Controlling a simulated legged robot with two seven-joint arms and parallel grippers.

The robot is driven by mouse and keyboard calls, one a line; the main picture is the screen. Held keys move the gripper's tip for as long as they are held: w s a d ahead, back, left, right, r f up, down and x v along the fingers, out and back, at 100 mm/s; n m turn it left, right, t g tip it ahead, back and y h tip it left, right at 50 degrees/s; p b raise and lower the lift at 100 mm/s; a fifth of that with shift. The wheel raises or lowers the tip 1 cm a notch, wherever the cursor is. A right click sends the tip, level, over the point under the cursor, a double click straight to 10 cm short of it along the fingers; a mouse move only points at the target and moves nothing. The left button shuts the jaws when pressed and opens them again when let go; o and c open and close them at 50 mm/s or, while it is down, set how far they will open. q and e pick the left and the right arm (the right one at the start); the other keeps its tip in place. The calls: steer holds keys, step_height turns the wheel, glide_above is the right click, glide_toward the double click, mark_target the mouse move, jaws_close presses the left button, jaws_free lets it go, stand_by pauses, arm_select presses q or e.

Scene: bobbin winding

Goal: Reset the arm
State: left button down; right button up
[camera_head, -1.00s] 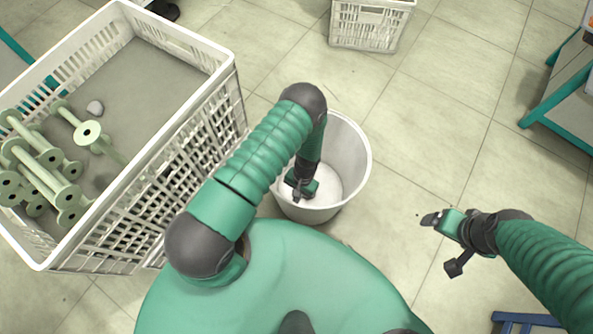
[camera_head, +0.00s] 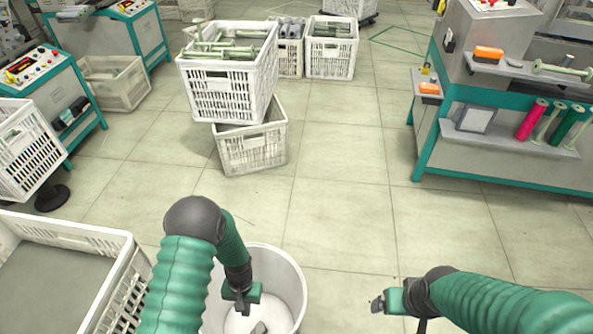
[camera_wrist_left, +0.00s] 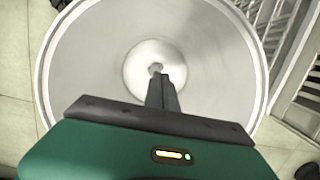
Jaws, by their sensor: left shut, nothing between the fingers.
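My left gripper (camera_head: 240,308) hangs down inside a round white bin (camera_head: 292,275) at the bottom middle of the head view. In the left wrist view its narrow fingers (camera_wrist_left: 157,72) are together with nothing between them, pointing at the bin floor. The bin (camera_wrist_left: 85,60) fills most of that view, with a pale round patch at its centre and no loose object to be seen in it. My right gripper (camera_head: 378,304) is right of the bin over the floor. It is small and side-on, so its jaws cannot be made out.
A large white crate (camera_head: 118,262) stands left of the bin. Stacked white crates (camera_head: 235,95) with green bobbins stand further off. A workbench (camera_head: 480,175) with bobbins and orange items is at the right. The floor (camera_head: 340,215) between is clear.

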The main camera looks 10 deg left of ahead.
arm_select(q)
steer(key=s+r+t+p, duration=0.2)
steer(key=r+p, duration=0.9)
steer(key=r, duration=1.4)
steer(key=s+r+t+p, duration=0.2)
steer(key=r+p, duration=0.9)
steer(key=r, duration=1.3)
steer(key=shift+s+r+t+p, duration=0.4)
steer(key=shift+s, duration=0.4)
steer(key=shift+a, duration=0.1)
